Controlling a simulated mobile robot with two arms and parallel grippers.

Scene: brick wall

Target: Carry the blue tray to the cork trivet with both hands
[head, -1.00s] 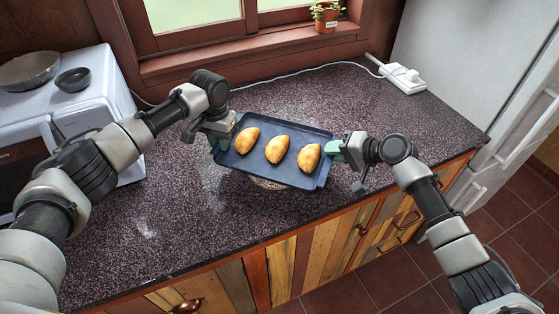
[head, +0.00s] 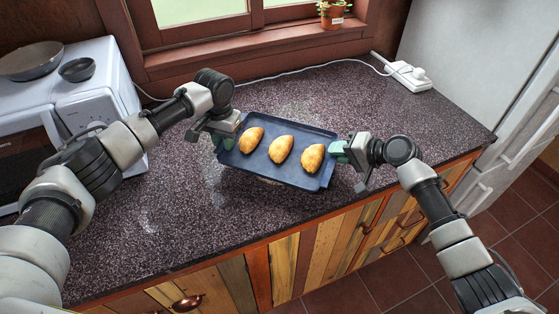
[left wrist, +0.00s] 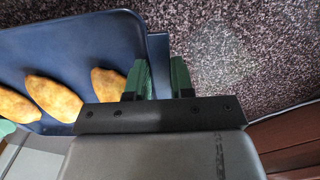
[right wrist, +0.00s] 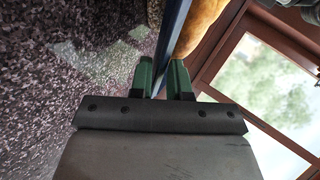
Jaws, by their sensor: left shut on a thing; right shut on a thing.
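The blue tray (head: 290,128) is held over the counter, roughly level, with three golden pastries (head: 280,149) on it. My left gripper (head: 219,143) is shut on its left edge; in the left wrist view the fingers (left wrist: 160,78) stand either side of the tray wall (left wrist: 157,58). My right gripper (head: 341,151) is shut on its right edge; in the right wrist view the fingers (right wrist: 161,78) straddle the blue rim (right wrist: 176,35). The tray hides the rest.
A white microwave (head: 105,100) with pans on top stands at the left. A power strip (head: 408,74) and white cable lie at the back. A potted plant (head: 332,14) stands on the sill. The counter's front edge is close to the tray; the left front counter is clear.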

